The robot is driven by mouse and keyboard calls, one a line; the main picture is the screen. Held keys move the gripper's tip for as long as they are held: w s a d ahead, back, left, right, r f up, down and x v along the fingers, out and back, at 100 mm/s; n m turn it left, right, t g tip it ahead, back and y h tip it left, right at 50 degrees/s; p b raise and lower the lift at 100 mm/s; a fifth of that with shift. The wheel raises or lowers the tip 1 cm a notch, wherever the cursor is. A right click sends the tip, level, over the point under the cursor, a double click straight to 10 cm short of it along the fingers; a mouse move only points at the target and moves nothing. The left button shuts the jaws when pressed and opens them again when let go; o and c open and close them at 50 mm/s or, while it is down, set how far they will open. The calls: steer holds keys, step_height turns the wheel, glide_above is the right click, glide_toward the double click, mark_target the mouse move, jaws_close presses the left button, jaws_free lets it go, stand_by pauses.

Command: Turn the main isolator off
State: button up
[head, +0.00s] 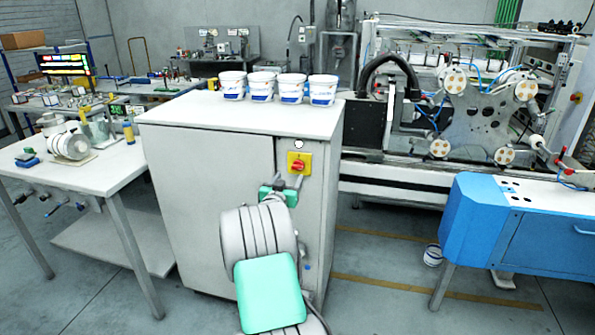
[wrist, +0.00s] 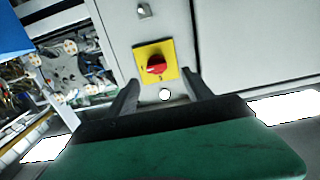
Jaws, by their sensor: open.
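The main isolator (head: 299,163) is a red rotary knob on a yellow square plate, on the front of a light grey cabinet (head: 210,170), near its upper right corner. In the wrist view the red knob (wrist: 156,65) sits on its yellow plate, tilted in the picture, just beyond the fingertips. My gripper (head: 284,183) is close to the plate, slightly below it in the head view. In the wrist view my gripper (wrist: 160,85) is open, its two dark fingers apart and empty. The knob lies beyond the gap between them, and I see no contact.
Several white tubs (head: 262,86) stand on the cabinet top. A white bench (head: 75,170) with parts is at the left. A blue unit (head: 500,225) stands at the right, before a large machine (head: 480,115).

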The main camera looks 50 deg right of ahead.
mark_target(297, 167)
steer(key=shift+h, duration=0.3)
steer(key=x, duration=0.2)
steer(key=p+x, duration=0.1)
steer(key=x, duration=0.5)
steer(key=shift+s+d+p, duration=0.25)
steer(key=shift+d+p, duration=0.1)
steer(key=shift+p, duration=0.05)
jaws_close()
